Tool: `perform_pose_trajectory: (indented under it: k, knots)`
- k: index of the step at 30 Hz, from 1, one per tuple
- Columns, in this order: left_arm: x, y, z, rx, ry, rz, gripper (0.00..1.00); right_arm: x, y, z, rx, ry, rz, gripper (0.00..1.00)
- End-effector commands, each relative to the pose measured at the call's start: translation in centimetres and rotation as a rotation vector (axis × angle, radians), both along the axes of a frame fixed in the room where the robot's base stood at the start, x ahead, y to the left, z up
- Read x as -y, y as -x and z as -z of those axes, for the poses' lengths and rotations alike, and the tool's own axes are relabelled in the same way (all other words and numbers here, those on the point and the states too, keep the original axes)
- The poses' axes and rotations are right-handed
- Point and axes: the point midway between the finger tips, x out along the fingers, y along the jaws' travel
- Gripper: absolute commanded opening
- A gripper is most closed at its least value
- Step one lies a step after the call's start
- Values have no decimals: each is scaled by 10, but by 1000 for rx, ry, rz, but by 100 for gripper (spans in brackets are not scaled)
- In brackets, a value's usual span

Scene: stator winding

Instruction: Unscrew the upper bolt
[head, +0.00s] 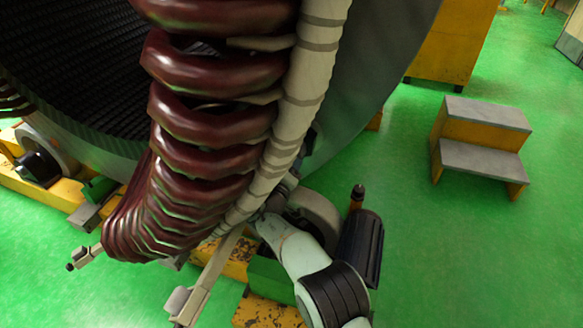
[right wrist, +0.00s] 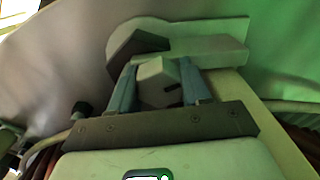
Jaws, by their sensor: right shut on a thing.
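In the right wrist view, a pale hexagonal bolt head (right wrist: 158,84) sits between the two blue-grey fingers of my right gripper (right wrist: 157,78). The fingers are shut on its sides. Just behind it is a pale bracket (right wrist: 205,57) with a dark angular recess. In the head view, my right forearm reaches up from the bottom toward the wrapped coil ends; its gripper and the bolt cannot be made out clearly there. My left gripper is not in view.
Dark red coils (head: 205,130) and a beige wrapped bundle (head: 305,80) hang before the large grey stator ring (head: 385,60), close to my right arm. Pale clamp bars (head: 210,275) stick out below. Yellow steps (head: 480,140) stand on open green floor at right.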

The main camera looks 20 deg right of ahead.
Motion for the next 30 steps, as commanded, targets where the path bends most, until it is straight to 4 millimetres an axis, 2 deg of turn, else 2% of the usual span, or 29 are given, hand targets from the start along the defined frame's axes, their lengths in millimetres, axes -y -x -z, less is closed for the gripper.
perform_pose_trajectory:
  k: [13,30]
  knots:
    - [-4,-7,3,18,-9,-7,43,-3,-1,-5,-229,355,-6,17]
    - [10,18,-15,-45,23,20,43,-5,-1,-5,-532,805,-7,17]
